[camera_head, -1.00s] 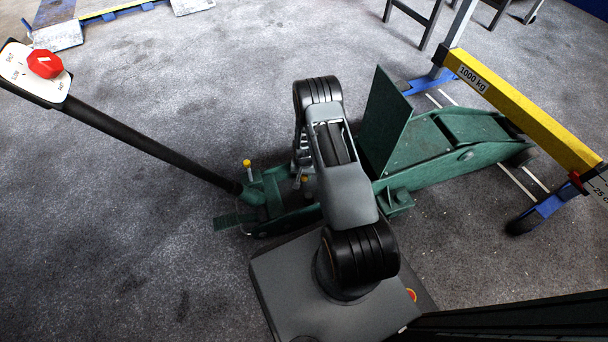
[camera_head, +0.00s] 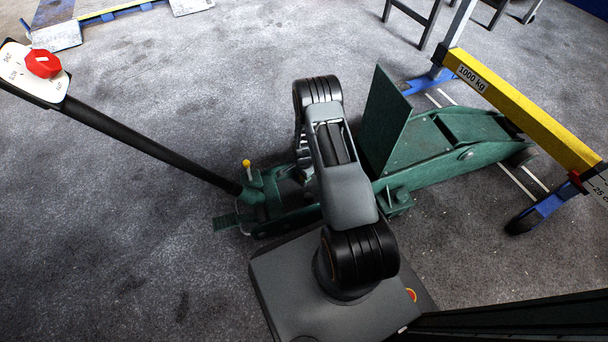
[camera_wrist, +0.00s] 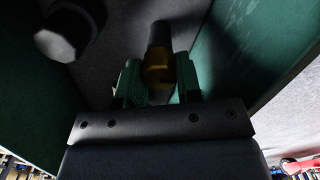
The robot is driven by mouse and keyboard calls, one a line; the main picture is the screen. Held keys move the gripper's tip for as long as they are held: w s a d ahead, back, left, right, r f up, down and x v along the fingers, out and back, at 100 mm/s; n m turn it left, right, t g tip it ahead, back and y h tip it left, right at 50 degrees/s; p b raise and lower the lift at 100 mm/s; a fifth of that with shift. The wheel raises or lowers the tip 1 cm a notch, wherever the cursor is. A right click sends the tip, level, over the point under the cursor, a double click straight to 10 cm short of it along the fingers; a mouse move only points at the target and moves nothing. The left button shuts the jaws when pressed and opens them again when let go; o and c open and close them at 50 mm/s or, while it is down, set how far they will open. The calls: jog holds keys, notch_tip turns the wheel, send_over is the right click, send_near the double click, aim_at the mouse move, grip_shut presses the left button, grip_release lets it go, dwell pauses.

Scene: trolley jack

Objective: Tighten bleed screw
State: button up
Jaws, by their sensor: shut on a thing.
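The green trolley jack (camera_head: 440,145) stands on the floor, partly hidden behind my arm. In the wrist view, a small yellow screw (camera_wrist: 157,75) with a dark part beyond it is between my gripper's two green fingertips. My gripper (camera_wrist: 159,84) is shut on this screw, down between the jack's green side walls. I take it for the bleed screw; the view is dark. In the head view, my arm hides the screw and most of the gripper. Another yellow-topped part (camera_head: 246,163) stands near the handle's foot.
The black handle (camera_head: 150,143) rises to the left with a red knob (camera_head: 42,64) on its white plate. The jack's upright green plate (camera_head: 386,120) is close right of my arm. A yellow beam (camera_head: 525,108) stands at right. Floor at lower left is clear.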

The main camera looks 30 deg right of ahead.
jog(key=shift+r+m, duration=0.1)
jog(key=shift+m, duration=0.3)
jog(key=o, duration=0.9)
jog(key=shift+o, duration=0.2)
notch_tip(320, 180, up, 14)
jog(key=p, duration=0.6)
